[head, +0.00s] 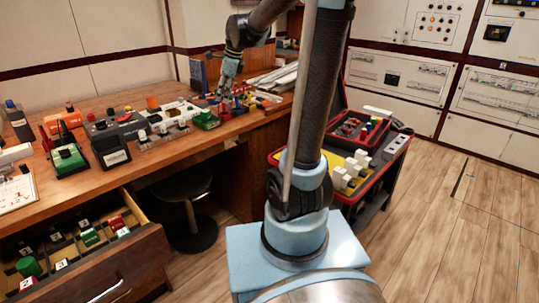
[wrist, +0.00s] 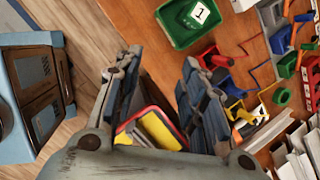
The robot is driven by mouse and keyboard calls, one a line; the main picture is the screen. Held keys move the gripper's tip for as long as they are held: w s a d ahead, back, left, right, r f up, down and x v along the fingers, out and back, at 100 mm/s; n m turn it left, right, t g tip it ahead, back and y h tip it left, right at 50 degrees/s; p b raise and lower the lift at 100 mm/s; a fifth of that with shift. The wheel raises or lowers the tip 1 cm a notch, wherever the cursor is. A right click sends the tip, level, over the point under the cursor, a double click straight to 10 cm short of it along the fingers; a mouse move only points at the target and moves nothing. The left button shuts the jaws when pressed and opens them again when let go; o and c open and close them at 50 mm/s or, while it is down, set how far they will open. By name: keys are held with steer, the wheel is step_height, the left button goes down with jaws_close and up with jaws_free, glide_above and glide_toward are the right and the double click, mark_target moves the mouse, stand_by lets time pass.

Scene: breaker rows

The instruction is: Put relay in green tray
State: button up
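The green tray (head: 206,121) sits on the wooden desk near its front edge. In the wrist view a small green tray (wrist: 180,38) is at the top, with a white-faced piece marked 1 (wrist: 201,13) in it. I cannot tell for sure whether this piece is the relay. My gripper (head: 226,85) is above the desk, beyond the tray in the head view. In the wrist view my gripper (wrist: 157,70) has its fingers apart, with nothing visibly gripped. A yellow and red surface (wrist: 160,128) shows between the fingers and looks farther off.
An open drawer (head: 135,238) at lower left holds several numbered pieces. Red, blue and green bins (wrist: 287,67) and coloured wires crowd the desk near my gripper. White strips (head: 274,78) lie behind. A red-edged cart (head: 357,196) stands right of the desk.

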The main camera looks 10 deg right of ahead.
steer(key=s+d+f+n+h, duration=0.1)
steer(key=s+d+f+n, duration=0.4)
steer(key=s, duration=0.5)
steer(key=s+d+f+n+h, duration=0.1)
steer(key=s+d+f+n, duration=0.4)
steer(key=s+n, duration=0.3)
steer(key=s+d+f+n+h, duration=0.1)
steer(key=s+d+f+n, duration=0.4)
steer(key=s, duration=0.8)
steer(key=f+n, duration=0.1)
steer(key=n, duration=0.1)
steer(key=shift+s+f+n, duration=0.15)
steer(key=shift+s+n, duration=0.05)
steer(key=shift+n, duration=0.1)
steer(key=shift+d, duration=0.1)
steer(key=shift+w+f+g, duration=0.25)
steer(key=shift+w+g, duration=0.05)
steer(key=shift+w, duration=0.25)
steer(key=shift+c, duration=0.6)
steer(key=shift+s, duration=0.1)
